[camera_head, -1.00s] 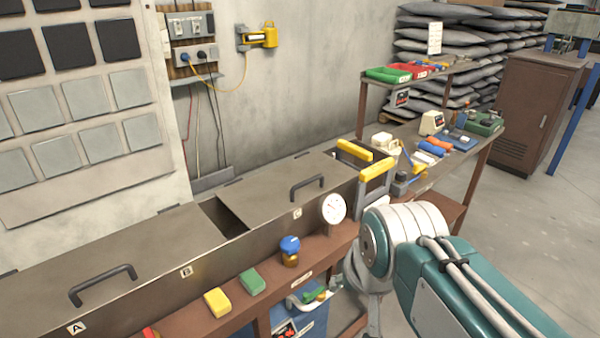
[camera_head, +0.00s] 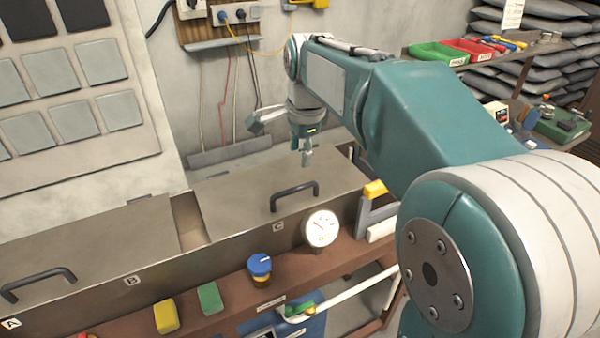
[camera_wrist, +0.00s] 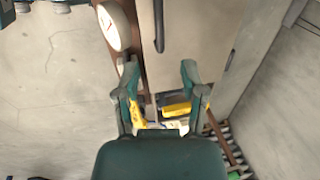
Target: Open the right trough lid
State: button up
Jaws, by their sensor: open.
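The right trough lid (camera_head: 235,200) is a flat grey-brown metal plate lying shut over the trough, with a dark bar handle (camera_head: 294,190) near its front edge. In the wrist view, the lid (camera_wrist: 205,35) and its handle (camera_wrist: 159,25) lie ahead of the fingers, at the top of the picture. My gripper (camera_head: 307,157) hangs above the lid, pointing down, a little behind and right of the handle in the head view. In the wrist view, my gripper (camera_wrist: 158,80) has its two fingers spread, with nothing held between them. It appears apart from the handle.
A round white gauge (camera_head: 321,228) stands at the trough's front by the handle. A blue-capped jar (camera_head: 260,268) sits on the front ledge. A yellow-topped rack (camera_head: 375,190) stands to the right. The left lid (camera_head: 90,245) is shut. The wall stands close behind.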

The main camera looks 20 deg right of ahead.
aim_at(294, 188)
jog(key=f, duration=0.3)
jog(key=w+f, duration=0.1)
jog(key=f, duration=0.5)
jog(key=shift+w+d+f, duration=0.15)
jog(key=shift+w+f, duration=0.2)
jog(key=shift+w, duration=0.05)
jog(key=shift+f, duration=0.3)
jog(key=shift+w+a+f, duration=0.1)
jog(key=shift+a+f, duration=0.05)
jog(key=shift+a, duration=0.4)
jog(key=shift+d, duration=0.2)
grip_shut()
